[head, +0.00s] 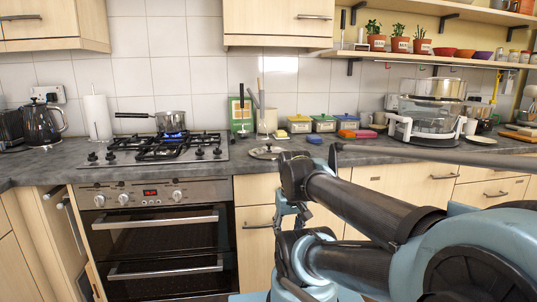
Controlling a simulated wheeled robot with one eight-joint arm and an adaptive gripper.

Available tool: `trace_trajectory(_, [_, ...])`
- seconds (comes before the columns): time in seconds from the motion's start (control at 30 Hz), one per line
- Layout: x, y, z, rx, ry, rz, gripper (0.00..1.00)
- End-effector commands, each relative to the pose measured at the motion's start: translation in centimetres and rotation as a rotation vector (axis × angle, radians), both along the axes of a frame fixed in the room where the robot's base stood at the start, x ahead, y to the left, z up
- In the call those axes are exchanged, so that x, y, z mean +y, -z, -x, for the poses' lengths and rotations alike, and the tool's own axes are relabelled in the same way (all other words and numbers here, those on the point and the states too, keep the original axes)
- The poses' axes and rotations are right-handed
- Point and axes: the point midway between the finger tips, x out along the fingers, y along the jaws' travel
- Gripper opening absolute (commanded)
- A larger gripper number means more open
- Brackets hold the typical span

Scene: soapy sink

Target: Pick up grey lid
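A round grey lid (266,153) with a dark knob lies on the dark grey counter, just right of the gas hob. My arm reaches in from the lower right. My gripper (284,212) seems to hang at the arm's end, in front of the cabinet doors and below the counter edge in the picture. It appears apart from the lid. Its fingers are small and partly hidden by the arm, so I cannot tell whether they are open or shut.
A saucepan (173,121) stands over a blue flame on the hob (158,148). A green board and utensils (241,113) stand behind the lid. A blue item (314,140) and several coloured tubs (324,123) sit right of it. A steamer (427,118) stands further right.

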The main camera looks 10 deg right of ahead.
Motion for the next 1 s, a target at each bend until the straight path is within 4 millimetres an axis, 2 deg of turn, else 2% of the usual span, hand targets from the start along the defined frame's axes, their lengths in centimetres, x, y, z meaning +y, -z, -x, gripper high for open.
trace_trajectory(0.17, [-0.1, -4.2, -2.6, 0.014, -0.090, 0.017, 0.46])
trace_trajectory(0.27, [-0.2, -7.9, -4.9, 0.028, -0.178, 0.032, 0.46])
trace_trajectory(0.4, [-0.2, -13.1, -8.6, 0.050, -0.312, 0.054, 0.46])
trace_trajectory(0.6, [-0.3, -19.8, -14.1, 0.079, -0.503, 0.078, 0.46])
trace_trajectory(0.8, [-0.5, -25.7, -19.8, 0.107, -0.695, 0.097, 0.46])
trace_trajectory(1.0, [-0.6, -30.9, -25.6, 0.133, -0.886, 0.110, 0.46])
